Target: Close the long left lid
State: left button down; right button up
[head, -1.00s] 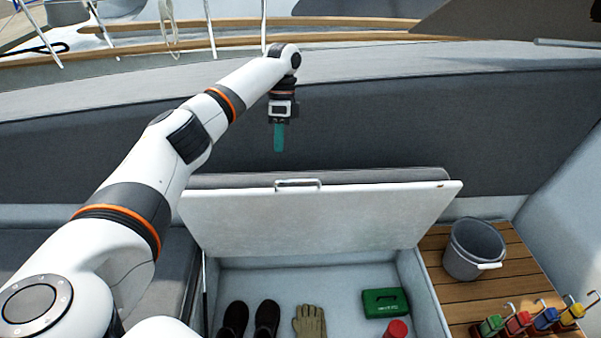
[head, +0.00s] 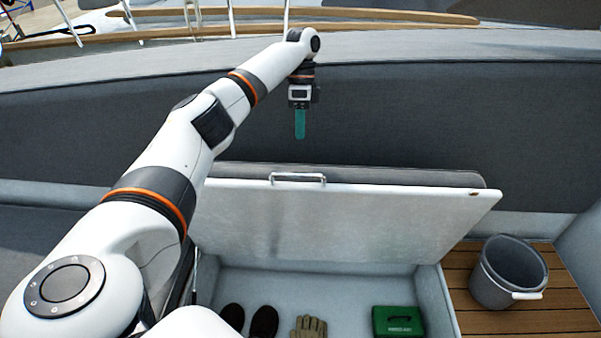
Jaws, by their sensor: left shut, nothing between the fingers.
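The long lid (head: 330,225) is raised and tilted over an open locker, its pale inner face toward me. A metal handle (head: 298,177) sits at its top edge, and a grey cushion shows behind that edge. My left gripper (head: 300,125) has its teal fingers together and empty, pointing down. In the picture it is above the handle, apart from the lid, in front of the dark backrest. My left arm hides the lid's left edge. My right gripper is not in view.
In the locker are dark boots (head: 263,321), a glove (head: 309,327) and a green case (head: 398,321). A grey bucket (head: 507,275) stands on wooden slats (head: 480,320) at the right. The dark backrest (head: 430,125) runs behind the lid.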

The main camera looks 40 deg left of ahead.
aim_at(298, 171)
pick_arm(q)
jog(key=p+x, duration=0.2)
jog(key=x, duration=0.5)
jog(key=shift+s+f, duration=0.1)
jog(key=shift+s, duration=0.15)
jog(key=shift+s+d+f+p, duration=0.2)
jog(key=shift+s+d+p, duration=0.2)
jog(key=shift+s, duration=0.15)
jog(key=shift+s+d+f+p, duration=0.2)
jog(key=shift+s+d+p, duration=0.05)
jog(key=shift+s+d, duration=0.25)
jog(key=shift+s+d+f, duration=0.2)
jog(key=shift+s+d, duration=0.15)
jog(key=shift+s, duration=0.2)
jog(key=shift+f, duration=0.1)
